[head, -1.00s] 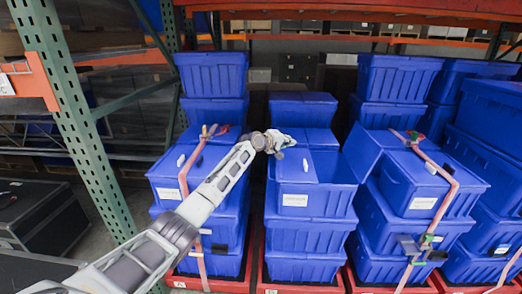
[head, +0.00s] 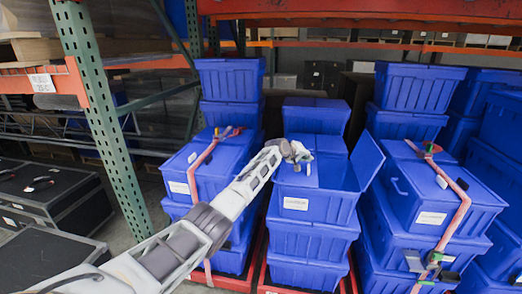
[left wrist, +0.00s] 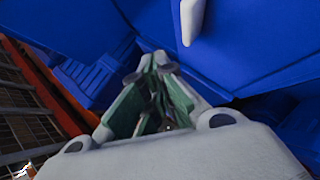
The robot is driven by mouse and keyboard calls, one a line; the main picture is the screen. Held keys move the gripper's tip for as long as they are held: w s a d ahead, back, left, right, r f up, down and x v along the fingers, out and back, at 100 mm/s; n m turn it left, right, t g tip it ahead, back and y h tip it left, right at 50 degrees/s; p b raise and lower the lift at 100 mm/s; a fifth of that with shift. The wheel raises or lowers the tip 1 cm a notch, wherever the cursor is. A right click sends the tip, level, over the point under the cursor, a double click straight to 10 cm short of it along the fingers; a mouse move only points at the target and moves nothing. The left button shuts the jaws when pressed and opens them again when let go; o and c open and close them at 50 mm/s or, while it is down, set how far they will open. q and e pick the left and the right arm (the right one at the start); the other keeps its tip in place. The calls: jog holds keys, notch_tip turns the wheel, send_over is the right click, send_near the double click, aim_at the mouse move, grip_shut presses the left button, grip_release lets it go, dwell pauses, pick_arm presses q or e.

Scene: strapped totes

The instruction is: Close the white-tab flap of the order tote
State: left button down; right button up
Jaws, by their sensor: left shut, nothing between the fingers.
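The order tote (head: 297,205), blue with a white label, tops the middle stack in the head view. Its right flap (head: 367,160) stands open, leaning outward. Its left half is covered by a flap (head: 290,178) that looks lying down, with a small white tab (head: 308,170) near its inner edge. My left gripper (head: 302,153) is just above the back of that flap, shut and empty; I cannot tell whether it touches. The left wrist view shows its closed fingers (left wrist: 153,68) and a white tab (left wrist: 190,20) on a blue surface ahead. My right gripper is not in view.
Strapped blue totes stand at the left (head: 212,165) and right (head: 430,190), close beside the middle stack. A green rack post (head: 95,115) is at the left, and an orange beam (head: 350,10) runs overhead. Black cases (head: 60,195) are on the left.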

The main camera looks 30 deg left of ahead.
pick_arm(q)
jog(key=shift+w+d+f+m+g+y, duration=0.15)
jog(key=shift+d+f+m+g+y, duration=0.2)
jog(key=shift+d+f, duration=0.3)
jog(key=shift+f, duration=0.25)
jog(key=shift+w+d+f, duration=0.1)
jog(key=shift+d+f, duration=0.15)
jog(key=shift+f, duration=0.3)
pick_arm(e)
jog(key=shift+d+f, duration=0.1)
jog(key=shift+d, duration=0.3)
pick_arm(q)
jog(key=shift+r, duration=0.2)
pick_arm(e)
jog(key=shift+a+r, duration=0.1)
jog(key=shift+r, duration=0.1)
